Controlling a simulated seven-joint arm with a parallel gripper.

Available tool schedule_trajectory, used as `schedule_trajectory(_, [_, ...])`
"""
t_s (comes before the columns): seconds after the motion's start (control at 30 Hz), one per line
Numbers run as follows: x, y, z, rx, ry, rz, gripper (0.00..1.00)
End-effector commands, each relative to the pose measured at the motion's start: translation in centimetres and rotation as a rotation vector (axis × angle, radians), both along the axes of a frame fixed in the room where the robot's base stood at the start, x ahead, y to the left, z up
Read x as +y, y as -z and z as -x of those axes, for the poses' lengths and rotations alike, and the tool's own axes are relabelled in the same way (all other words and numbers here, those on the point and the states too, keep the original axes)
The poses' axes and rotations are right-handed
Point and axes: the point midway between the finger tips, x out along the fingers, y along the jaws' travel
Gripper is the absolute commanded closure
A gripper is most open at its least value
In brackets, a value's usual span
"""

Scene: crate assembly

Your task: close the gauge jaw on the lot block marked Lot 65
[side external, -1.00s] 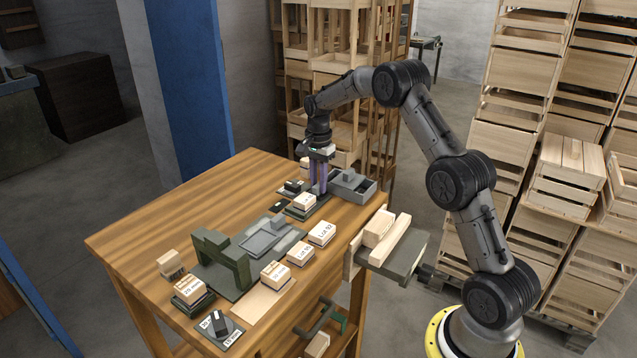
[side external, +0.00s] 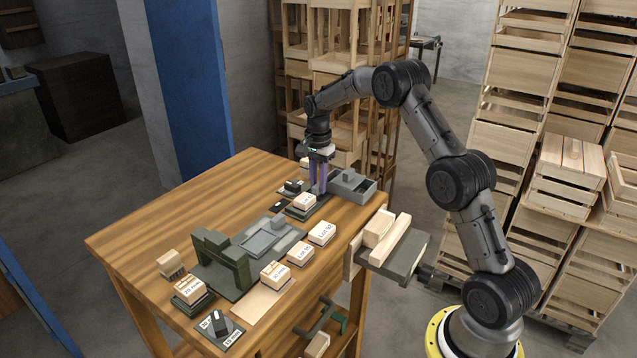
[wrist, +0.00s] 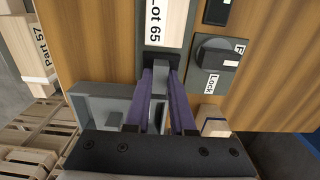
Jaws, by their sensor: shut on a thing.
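The block marked Lot 65 (wrist: 170,22) is pale wood with a white label and sits on the dark gauge base (wrist: 154,61). In the side external view this block (side external: 304,201) is beside my fingers, its label too small to read. My gripper (side external: 319,190) is low over the gauge's right end. In the wrist view my gripper (wrist: 161,76) has its purple fingers on both sides of the narrow grey gauge jaw (wrist: 160,98), shut on it. The jaw is in line with the block's near end. Whether they touch is hidden between the fingers.
A lock knob plate (wrist: 215,62) stands right of the gauge in the wrist view. A grey open box (side external: 364,194) is close beside my gripper. Other labelled blocks, including Lot 92 (side external: 322,233), and a green frame (side external: 222,262) stand nearer the camera. The table's left back is clear.

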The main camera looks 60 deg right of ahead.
Motion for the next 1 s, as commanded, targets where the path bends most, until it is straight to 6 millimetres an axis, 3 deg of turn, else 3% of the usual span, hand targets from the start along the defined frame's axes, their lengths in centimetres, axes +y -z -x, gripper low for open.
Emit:
schedule_trajectory(0.17, [2.2,-0.2,0.0,-0.001,-0.003,0.001,1.0])
schedule_trajectory(0.4, [2.4,-0.2,0.0,-0.001,-0.001,0.0,1.0])
schedule_trajectory(0.43, [2.4,-0.2,0.0,-0.001,-0.001,0.0,0.76])
schedule_trajectory(0.6, [2.4,-0.1,0.0,-0.001,-0.001,0.0,0.47])
schedule_trajectory(1.0, [2.3,-0.7,-0.1,-0.002,-0.001,0.001,0.47])
